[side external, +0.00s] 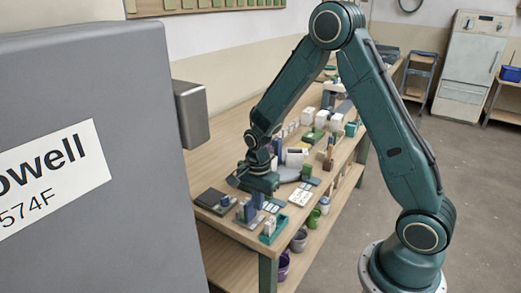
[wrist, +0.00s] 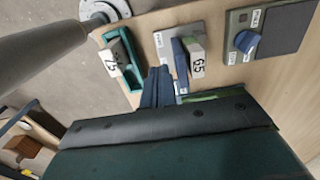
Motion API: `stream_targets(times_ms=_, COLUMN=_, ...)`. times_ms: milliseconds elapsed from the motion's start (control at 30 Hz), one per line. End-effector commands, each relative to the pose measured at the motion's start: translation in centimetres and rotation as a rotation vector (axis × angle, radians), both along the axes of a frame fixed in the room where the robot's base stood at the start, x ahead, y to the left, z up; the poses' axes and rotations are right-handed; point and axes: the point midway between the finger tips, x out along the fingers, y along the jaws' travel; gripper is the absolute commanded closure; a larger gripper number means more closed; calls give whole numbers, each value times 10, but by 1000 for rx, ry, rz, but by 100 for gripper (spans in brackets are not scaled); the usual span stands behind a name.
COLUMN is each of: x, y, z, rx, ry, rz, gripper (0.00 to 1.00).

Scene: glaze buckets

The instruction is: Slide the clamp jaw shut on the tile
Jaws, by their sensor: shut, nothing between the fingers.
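A grey base plate (wrist: 163,40) in the wrist view carries a dark blue upright block (wrist: 180,58) and a grey block with a white "G5" label (wrist: 197,62). These look like the clamp and its jaw. I cannot clearly make out the tile; a green flat piece (wrist: 212,94) shows partly behind my gripper's body. My gripper (wrist: 158,72) is shut and empty, its dark blue fingers just left of the blue block. I cannot tell whether they touch it.
Several blocks, cards and pots crowd the bench (side external: 222,143) behind. Buckets (side external: 299,240) stand on the shelf below.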

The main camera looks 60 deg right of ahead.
Motion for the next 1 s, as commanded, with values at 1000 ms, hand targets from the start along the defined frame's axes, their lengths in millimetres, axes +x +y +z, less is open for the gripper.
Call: stream_targets(times_ms=1000, x=16, y=0, z=4, rx=0, ry=-3, rz=0, gripper=100)
